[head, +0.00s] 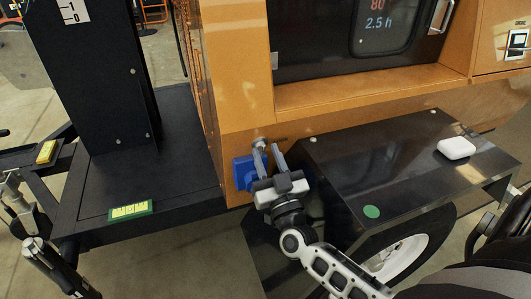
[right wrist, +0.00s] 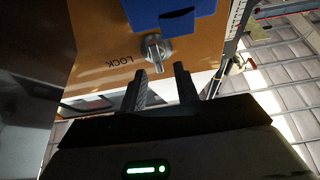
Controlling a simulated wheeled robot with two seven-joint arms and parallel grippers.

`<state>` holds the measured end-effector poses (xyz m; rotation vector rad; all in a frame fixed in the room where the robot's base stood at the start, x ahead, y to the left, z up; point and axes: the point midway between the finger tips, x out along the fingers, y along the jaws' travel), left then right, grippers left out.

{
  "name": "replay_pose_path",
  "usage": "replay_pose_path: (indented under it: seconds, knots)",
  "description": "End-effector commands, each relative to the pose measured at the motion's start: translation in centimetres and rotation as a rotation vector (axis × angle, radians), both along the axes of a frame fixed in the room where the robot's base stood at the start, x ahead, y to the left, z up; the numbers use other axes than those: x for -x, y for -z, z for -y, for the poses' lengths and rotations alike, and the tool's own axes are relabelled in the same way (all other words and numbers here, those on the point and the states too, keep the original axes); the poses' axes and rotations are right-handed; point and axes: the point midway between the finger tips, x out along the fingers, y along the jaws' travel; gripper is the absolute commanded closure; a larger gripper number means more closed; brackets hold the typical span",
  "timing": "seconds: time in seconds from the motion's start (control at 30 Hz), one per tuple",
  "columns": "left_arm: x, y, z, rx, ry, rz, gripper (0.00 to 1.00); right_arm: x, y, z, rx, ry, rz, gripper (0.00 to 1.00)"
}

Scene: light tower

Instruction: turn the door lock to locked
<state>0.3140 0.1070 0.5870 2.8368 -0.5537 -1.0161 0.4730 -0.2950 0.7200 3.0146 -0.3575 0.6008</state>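The door lock's metal knob (head: 260,143) is on the lower corner of the orange cabinet, beside a blue part (head: 243,173). In the right wrist view, the knob (right wrist: 157,50) stands out from the orange panel next to the word LOCK (right wrist: 120,62), which appears upside down. My right gripper (head: 268,157) is open and empty, its fingertips close to the knob. In the wrist view, the fingers (right wrist: 161,78) are parted just below the knob, apparently not touching it.
A black fender (head: 400,165) with a white box (head: 456,148) and a green dot is right of the lock, above a wheel. A black mast (head: 95,70) stands on the trailer deck to the left, with a green-and-yellow label (head: 131,210) at the deck's front edge.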

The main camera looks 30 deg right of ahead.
Motion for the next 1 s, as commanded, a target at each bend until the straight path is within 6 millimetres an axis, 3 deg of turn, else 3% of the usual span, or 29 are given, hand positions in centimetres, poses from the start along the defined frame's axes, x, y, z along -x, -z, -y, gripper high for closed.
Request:
replay_pose_path:
  seconds: [0.13,0.4,0.43,0.53,1.0]
  knots:
    - [0.0,0.16,0.03,0.0,0.001,-0.002,0.64,-1.04,-0.41,0.27,0.0,0.0,0.0,0.69]
    - [0.02,0.18,0.06,0.0,0.002,-0.003,0.64,-1.18,-0.47,0.3,0.0,0.0,-0.001,0.69]
    - [0.02,0.18,0.06,0.0,0.002,-0.004,0.64,-1.18,-0.47,0.3,0.0,0.0,-0.001,0.72]
    - [0.02,0.19,0.06,0.0,0.002,-0.004,0.64,-1.18,-0.47,0.29,0.0,0.0,-0.001,1.0]
    - [-0.02,-0.11,0.02,-0.002,0.001,0.0,0.64,-1.15,-0.36,0.33,-0.047,-0.011,0.005,1.0]
